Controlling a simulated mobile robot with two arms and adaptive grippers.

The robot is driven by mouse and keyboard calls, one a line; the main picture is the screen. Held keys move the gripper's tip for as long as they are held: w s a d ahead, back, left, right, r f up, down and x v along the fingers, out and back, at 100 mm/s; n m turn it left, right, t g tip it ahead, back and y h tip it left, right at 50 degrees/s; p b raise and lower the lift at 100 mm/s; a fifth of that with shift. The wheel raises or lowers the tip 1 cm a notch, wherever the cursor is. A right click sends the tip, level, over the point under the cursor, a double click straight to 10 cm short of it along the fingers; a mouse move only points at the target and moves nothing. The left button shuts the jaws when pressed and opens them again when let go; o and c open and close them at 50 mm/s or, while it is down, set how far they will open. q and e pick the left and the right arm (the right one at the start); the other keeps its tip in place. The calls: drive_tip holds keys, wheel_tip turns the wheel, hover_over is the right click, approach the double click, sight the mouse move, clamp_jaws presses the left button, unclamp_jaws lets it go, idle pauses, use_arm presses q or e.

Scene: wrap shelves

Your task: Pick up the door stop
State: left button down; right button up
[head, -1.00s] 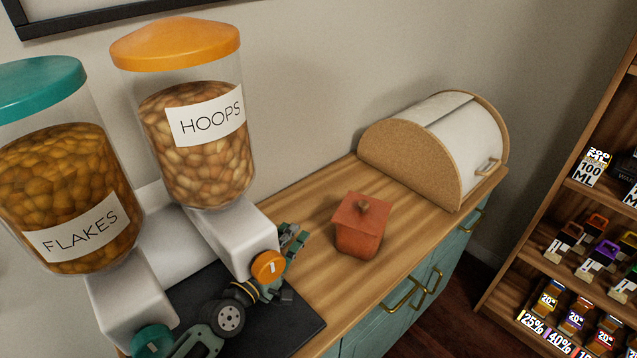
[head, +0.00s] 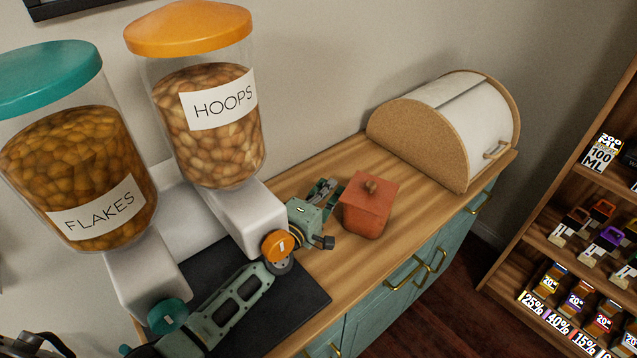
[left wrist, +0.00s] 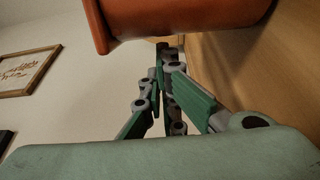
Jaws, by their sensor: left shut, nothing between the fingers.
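I see nothing that I can clearly tell as a door stop. A terracotta-orange lidded pot (head: 367,212) with a small brown knob stands on the wooden counter. My left gripper (head: 332,190) is just left of the pot, low over the counter, its fingers shut and empty. In the left wrist view the shut fingers (left wrist: 165,65) are close beside the orange pot (left wrist: 180,14), which shows at the top edge. I cannot tell if they touch it. My right gripper is not in view.
Two cereal dispensers, FLAKES (head: 78,190) and HOOPS (head: 212,120), stand left on a dark mat (head: 295,305). A bread bin (head: 450,125) stands at the counter's far end. The counter (head: 420,205) is clear between pot and bin. A shelf of goods (head: 590,240) is at right.

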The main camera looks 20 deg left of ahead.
sight(369, 221)
use_arm(q)
drive_tip(key=shift+s+d, duration=0.25)
drive_tip(key=shift+f, duration=0.1)
drive_tip(key=shift+w, duration=0.1)
drive_tip(key=s+d+p, duration=0.1)
drive_tip(key=s+d, duration=0.1)
drive_tip(key=d, duration=0.1)
drive_tip(key=s+d+p, duration=0.1)
drive_tip(key=s+d, duration=0.1)
drive_tip(key=d, duration=0.1)
drive_tip(key=s+d+p, duration=0.1)
drive_tip(key=s+d, duration=0.1)
drive_tip(key=d, duration=0.2)
drive_tip(key=shift+s, duration=0.35)
drive_tip(key=shift+s+d, duration=0.3)
drive_tip(key=shift+d, duration=0.15)
